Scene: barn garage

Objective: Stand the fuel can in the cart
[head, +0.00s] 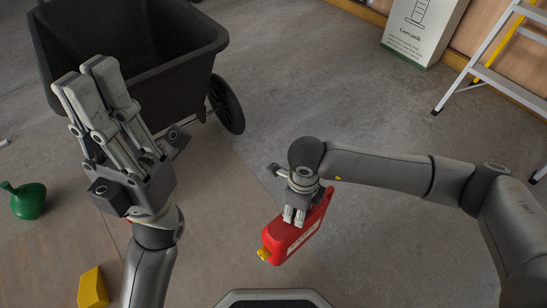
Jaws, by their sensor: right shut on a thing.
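The red fuel can (292,238) with a yellow cap is tilted in the lower middle of the head view. My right gripper (294,215) comes over it from above and is shut on its top, where the fingers hide part of the handle. Whether the can touches the floor is unclear. The dark cart (190,70), an open tub on wheels, stands at the upper left, apart from the can. My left gripper (90,82) is raised in front of the cart's near left side, fingers close together and empty, hiding part of the tub.
A green container (27,201) stands at the left edge, and a yellow object (93,288) lies at the lower left. A white box (424,28) and a stepladder (489,72) stand at the upper right. The floor between cart and can is clear.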

